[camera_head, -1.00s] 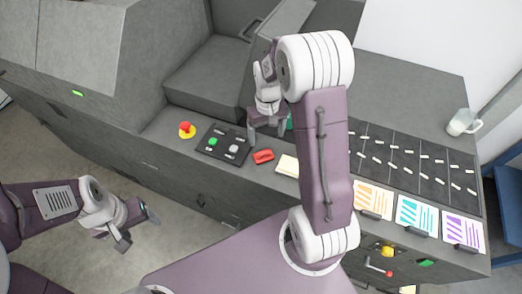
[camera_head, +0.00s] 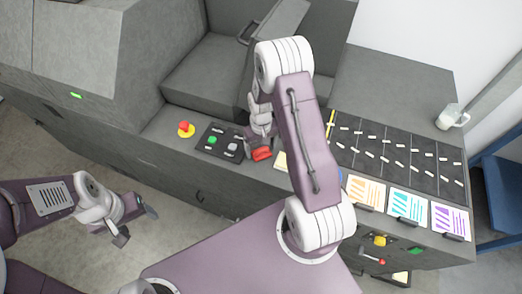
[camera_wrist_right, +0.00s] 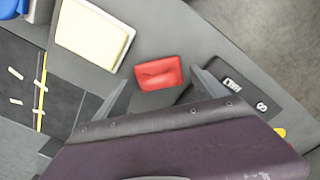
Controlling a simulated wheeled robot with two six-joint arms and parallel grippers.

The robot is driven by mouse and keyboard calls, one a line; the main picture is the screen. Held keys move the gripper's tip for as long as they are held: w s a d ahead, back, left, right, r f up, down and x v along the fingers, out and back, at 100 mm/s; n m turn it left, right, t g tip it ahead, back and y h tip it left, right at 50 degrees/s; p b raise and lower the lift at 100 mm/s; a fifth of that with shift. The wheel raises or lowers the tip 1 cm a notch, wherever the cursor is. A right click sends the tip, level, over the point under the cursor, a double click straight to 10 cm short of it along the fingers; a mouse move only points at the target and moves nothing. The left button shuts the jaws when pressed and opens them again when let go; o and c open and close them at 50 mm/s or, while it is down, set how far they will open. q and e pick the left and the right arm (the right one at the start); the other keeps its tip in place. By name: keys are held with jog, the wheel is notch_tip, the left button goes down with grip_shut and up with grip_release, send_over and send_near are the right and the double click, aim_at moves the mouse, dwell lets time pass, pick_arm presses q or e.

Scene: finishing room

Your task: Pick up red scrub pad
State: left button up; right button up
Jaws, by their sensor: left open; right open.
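The red scrub pad (camera_head: 262,153) lies on the grey console ledge, just right of the black button panel. It also shows whole in the right wrist view (camera_wrist_right: 158,73), beyond and between the two fingertips. My right gripper (camera_head: 258,140) is open above the pad; in the wrist view its fingers (camera_wrist_right: 158,85) are spread on either side of the pad, with nothing held. In the head view my right arm partly covers the ledge to the right. My left gripper (camera_head: 138,220) is open and empty, off to the left over the floor.
The button panel (camera_head: 220,143) and a red knob on a yellow base (camera_head: 186,129) are left of the pad. A cream pad in a white tray (camera_wrist_right: 92,35) lies close on its other side.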

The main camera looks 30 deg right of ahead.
aim_at(262, 155)
jog(key=shift+d, duration=0.15)
jog(key=shift+c, duration=1)
jog(key=c, duration=1.4)
jog(key=shift+r, duration=0.1)
jog(key=shift+r+b, duration=0.3)
jog(key=shift+b, duration=0.05)
jog(key=r+b, duration=0.1)
jog(key=r, duration=0.1)
jog(key=s+r+b, duration=0.1)
jog(key=r, duration=0.1)
jog(key=shift+s+a, duration=0.2)
jog(key=s+r, duration=0.2)
jog(key=s, duration=0.1)
jog(key=s+a+r+b, duration=0.1)
jog(key=s+r, duration=0.1)
jog(key=s, duration=0.1)
jog(key=s+a+r+b, duration=0.1)
jog(key=s+r, duration=0.1)
jog(key=s, duration=0.2)
jog(key=shift+a+r, duration=0.1)
jog(key=shift+r, duration=0.05)
